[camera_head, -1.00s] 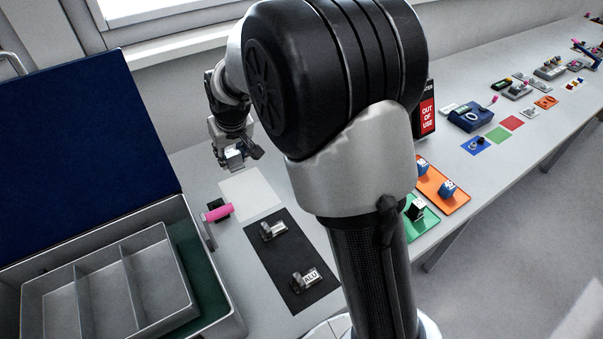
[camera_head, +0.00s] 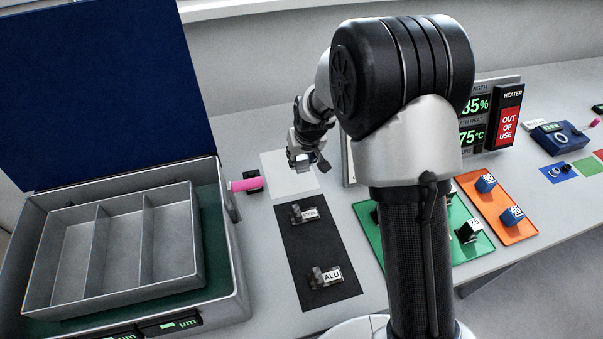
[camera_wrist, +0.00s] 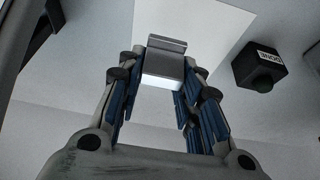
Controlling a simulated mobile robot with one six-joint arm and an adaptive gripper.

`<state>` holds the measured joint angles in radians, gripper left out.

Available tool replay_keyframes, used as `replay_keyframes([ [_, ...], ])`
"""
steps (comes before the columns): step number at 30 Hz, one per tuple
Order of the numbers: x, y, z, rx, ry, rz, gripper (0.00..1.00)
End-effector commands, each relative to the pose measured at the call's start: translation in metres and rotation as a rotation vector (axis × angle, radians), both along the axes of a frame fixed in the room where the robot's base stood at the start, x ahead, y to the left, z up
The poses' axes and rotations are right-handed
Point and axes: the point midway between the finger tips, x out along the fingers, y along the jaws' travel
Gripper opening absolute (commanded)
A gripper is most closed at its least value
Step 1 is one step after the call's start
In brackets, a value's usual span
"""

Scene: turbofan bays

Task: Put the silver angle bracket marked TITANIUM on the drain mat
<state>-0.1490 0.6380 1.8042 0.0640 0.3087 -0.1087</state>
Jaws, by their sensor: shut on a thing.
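My gripper (camera_head: 304,165) is shut on a silver angle bracket (camera_wrist: 165,62), which sits between the fingertips in the wrist view. No marking on it can be read. A plain white mat (camera_head: 275,167), perhaps the drain mat, lies on the bench; it shows behind the bracket in the wrist view (camera_wrist: 205,25). The gripper and bracket are over its far right part in the head view. I cannot tell whether the bracket touches it. A black mat (camera_head: 320,255) nearer to me bears a bracket labelled STEEL (camera_head: 302,214) and one labelled ALU (camera_head: 325,277).
A black box marked DONE (camera_wrist: 260,68) stands beside the white mat. A pink-handled item (camera_head: 243,184) lies at the mat's left. An open case (camera_head: 240,270) with a divided grey tray (camera_head: 125,255) is at left. Green and orange mats (camera_head: 497,205) with blocks are at right.

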Motion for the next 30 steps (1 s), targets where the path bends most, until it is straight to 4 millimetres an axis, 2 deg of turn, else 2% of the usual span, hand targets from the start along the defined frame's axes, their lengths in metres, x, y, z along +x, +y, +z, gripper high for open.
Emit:
replay_keyframes([
  [1, 0.001, 0.0, -0.007, 0.0, -0.002, 0.0, 0.0],
  [8, 0.001, 0.0, -0.023, 0.001, -0.002, -0.001, 0.0],
  [12, 0.0, 0.0, -0.046, 0.0, 0.0, -0.001, 0.0],
  [15, 0.0, 0.0, -0.056, 0.0, -0.001, 0.0, 0.0],
  [26, 0.001, 0.0, -0.059, 0.001, -0.003, -0.001, 0.0],
  [27, 0.0, 0.0, -0.059, 0.001, -0.001, -0.001, 0.34],
  [30, 0.0, 0.0, -0.058, 0.001, -0.001, -0.001, 0.41],
])
